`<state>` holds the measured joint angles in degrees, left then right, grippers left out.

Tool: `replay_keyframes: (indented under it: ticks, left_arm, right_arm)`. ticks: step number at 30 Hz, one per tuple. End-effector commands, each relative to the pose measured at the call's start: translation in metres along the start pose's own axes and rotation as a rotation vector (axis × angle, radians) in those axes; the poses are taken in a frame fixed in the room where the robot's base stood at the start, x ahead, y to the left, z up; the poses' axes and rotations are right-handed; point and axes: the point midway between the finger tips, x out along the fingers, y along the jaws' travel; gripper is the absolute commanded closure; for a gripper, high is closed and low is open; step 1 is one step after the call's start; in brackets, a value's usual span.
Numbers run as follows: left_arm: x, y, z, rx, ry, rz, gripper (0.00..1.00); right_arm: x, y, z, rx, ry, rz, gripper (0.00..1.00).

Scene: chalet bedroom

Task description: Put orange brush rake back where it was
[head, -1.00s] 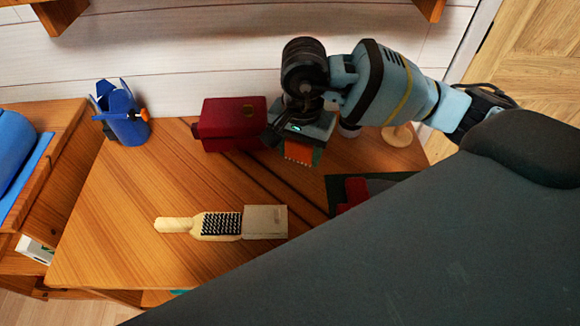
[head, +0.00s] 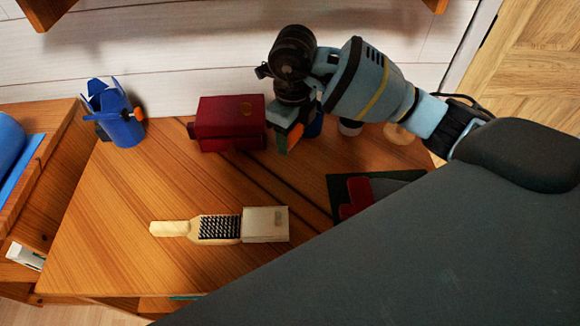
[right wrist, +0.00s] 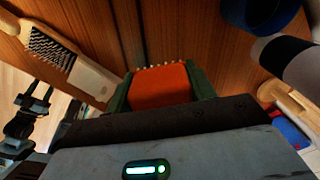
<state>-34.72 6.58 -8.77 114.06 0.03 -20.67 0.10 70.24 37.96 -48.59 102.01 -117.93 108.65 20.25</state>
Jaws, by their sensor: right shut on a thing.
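My right gripper (head: 284,134) is shut on the orange brush rake (head: 294,137), of which only a small orange part shows in the head view. In the right wrist view the rake is an orange block (right wrist: 160,87) with a row of pale tips along its far edge, between the two dark green fingers. The gripper is over the back of the wooden desk (head: 130,225), just right of the dark red box (head: 230,118). A dark pronged shape at the left of the right wrist view may be my left gripper; its jaws are unclear.
A wooden-handled brush (head: 218,228) lies end to end with a pale block (head: 265,224) at the desk's front. A blue cup (head: 122,128) stands back left. A dark green item (head: 340,187) lies right. A white-and-black cylinder (head: 349,127) stands back right. The desk's left middle is clear.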

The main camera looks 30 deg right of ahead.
Motion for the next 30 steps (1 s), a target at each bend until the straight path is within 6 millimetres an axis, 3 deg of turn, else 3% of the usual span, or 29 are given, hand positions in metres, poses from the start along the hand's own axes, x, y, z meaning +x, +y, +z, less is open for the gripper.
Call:
replay_keyframes:
  ticks: [6, 12, 22, 30]
  left_arm:
    - [0.002, 0.001, 0.004, -0.002, -0.007, 0.001, 0.49]
    - [0.003, 0.001, 0.005, -0.005, -0.008, 0.001, 0.49]
    - [0.003, 0.002, 0.005, -0.006, -0.008, 0.002, 0.49]
    - [0.004, 0.002, 0.008, -0.006, -0.012, 0.002, 0.49]
  right_arm:
    - [0.009, -0.008, 0.007, 0.332, 0.010, 0.006, 0.71]
    - [0.011, -0.012, 0.010, 0.507, 0.015, 0.006, 0.71]
    - [0.016, -0.013, 0.010, 0.548, 0.017, 0.005, 0.71]
    - [0.053, -0.012, 0.009, 0.546, 0.019, 0.007, 0.71]
